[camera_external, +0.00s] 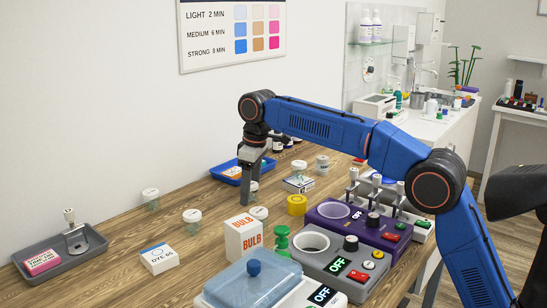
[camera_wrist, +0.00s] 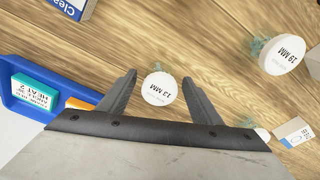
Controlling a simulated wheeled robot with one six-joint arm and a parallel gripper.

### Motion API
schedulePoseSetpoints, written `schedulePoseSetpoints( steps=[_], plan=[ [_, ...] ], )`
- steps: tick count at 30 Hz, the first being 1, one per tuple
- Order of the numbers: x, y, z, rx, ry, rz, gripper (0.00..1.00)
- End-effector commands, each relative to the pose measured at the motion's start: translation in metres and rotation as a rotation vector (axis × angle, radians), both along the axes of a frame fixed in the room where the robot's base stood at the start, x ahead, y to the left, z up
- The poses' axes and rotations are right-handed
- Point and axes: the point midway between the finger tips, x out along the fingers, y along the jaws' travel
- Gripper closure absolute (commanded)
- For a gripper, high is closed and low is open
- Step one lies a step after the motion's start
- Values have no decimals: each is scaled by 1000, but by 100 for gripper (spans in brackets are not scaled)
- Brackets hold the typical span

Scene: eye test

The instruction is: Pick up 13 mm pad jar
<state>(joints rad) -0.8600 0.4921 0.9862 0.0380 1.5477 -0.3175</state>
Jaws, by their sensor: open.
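The 13 mm pad jar (camera_wrist: 159,90) shows in the wrist view from above, with a round white lid printed "13 MM". My gripper (camera_wrist: 158,78) is open, with one finger left of the lid and one right of it. A gap shows between the lid and each finger. In the external view my gripper (camera_external: 249,190) points down over the wooden table. White-lidded jars stand around it there, but their labels are too small to tell which is the 13 mm one.
A jar marked "19 MM" (camera_wrist: 282,57) stands to the right in the wrist view. A blue tray (camera_wrist: 22,108) with small boxes is at the left.

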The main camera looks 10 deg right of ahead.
Motion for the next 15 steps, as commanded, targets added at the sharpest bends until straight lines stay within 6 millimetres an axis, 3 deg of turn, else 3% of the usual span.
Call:
schedulePoseSetpoints(
  steps=[6, 11, 15],
  plan=[
    [0, 0, 0, 0, 0, 0, 44],
    [0, 0, 0, 0, 0, 0, 82],
    [0, 0, 0, 0, 0, 0, 85]
  ],
)
